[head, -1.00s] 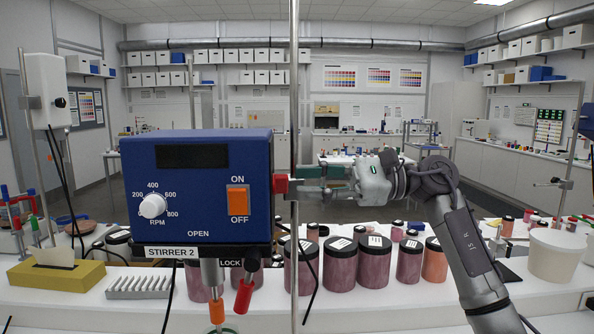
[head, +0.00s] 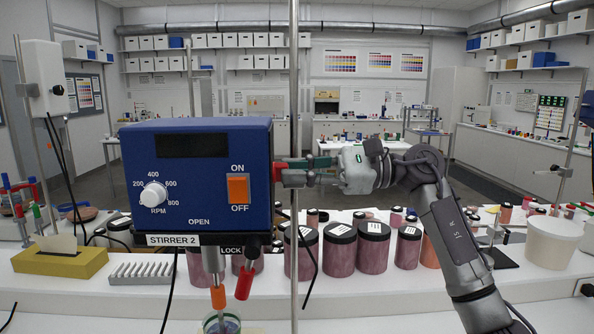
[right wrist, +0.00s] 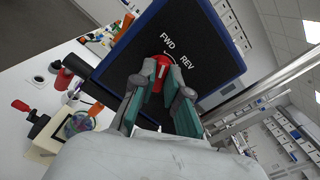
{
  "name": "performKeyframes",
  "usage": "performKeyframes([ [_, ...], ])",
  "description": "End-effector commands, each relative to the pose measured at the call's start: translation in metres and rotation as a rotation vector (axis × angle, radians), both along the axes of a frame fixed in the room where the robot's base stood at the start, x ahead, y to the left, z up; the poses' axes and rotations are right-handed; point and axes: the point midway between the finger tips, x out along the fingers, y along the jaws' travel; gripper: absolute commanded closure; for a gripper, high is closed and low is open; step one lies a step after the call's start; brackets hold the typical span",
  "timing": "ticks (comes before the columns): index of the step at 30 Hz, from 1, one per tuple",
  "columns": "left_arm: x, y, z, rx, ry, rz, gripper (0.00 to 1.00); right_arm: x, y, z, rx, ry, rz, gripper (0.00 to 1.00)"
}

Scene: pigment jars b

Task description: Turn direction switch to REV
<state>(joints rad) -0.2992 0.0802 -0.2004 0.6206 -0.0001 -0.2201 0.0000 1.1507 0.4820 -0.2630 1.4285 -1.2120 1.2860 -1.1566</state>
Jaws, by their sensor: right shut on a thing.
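The blue stirrer box (head: 218,150), labelled STIRRER 2, stands at left centre in the head view. The red direction switch (head: 276,172) sticks out of its right side. In the right wrist view the red switch (right wrist: 161,66) sits on the box's dark panel (right wrist: 190,35), below the printed words FWD and REV. My right gripper (head: 284,172) reaches in from the right and is shut on the switch. Its two fingers (right wrist: 160,84) flank the switch in the wrist view and hide part of it, so its exact setting is hard to tell. My left gripper is not in view.
A thin metal post (head: 294,250) stands upright close to the box and my right gripper. Several black-lidded jars (head: 339,248) line the bench behind. An orange ON/OFF switch (head: 238,189) and a white RPM knob (head: 153,194) are on the box front. A white tub (head: 553,245) stands right.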

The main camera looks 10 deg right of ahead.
Motion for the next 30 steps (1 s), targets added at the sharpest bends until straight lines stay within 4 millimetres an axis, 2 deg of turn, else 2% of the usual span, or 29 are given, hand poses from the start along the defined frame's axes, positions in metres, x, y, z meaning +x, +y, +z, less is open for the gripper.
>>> performKeyframes([
  [11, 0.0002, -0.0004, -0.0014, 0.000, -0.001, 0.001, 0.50, 0.0005, -0.0009, 0.0002, 0.022, 0.121, -0.002, 1.00],
  [30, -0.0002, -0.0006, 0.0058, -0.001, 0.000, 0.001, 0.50, 0.0032, -0.0016, 0.0021, 0.138, 0.684, -0.003, 1.00],
])
